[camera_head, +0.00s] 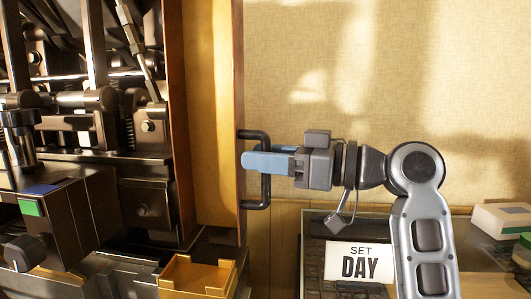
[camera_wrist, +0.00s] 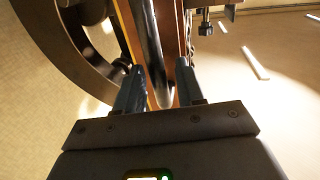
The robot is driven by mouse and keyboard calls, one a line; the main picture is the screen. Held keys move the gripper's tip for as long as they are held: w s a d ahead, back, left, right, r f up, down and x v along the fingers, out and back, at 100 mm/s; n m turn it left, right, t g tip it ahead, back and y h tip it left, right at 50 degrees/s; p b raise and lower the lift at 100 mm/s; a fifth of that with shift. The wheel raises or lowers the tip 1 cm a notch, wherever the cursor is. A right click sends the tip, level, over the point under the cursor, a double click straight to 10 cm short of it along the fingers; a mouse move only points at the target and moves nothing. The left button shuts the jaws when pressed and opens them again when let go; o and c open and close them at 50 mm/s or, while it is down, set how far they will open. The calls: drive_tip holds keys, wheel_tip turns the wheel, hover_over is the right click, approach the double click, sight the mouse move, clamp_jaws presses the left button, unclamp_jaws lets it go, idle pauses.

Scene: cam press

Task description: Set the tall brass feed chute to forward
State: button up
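The tall brass feed chute (camera_head: 216,110) stands upright as a tall brass-coloured panel at the right side of the press. A black loop handle (camera_head: 255,206) sticks out from its right edge. My gripper (camera_head: 246,160) comes in from the right, its blue fingers level with the middle of the handle and reaching across it. In the wrist view, the dark handle bar (camera_wrist: 154,60) runs between the two fingers of my gripper (camera_wrist: 160,68), which stand apart. Gaps show beside the bar, so I see no firm grip. The fingers' far sides are hidden.
The dark press mechanism (camera_head: 90,110) fills the left. A brass tray (camera_head: 197,277) sits below the chute. A sign reading SET DAY (camera_head: 359,263) stands below my arm. A white box (camera_head: 503,220) is at the right. A large curved wheel (camera_wrist: 70,60) shows in the wrist view.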

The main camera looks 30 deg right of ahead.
drive_tip(key=shift+c, duration=0.2)
clamp_jaws()
idle(0.4)
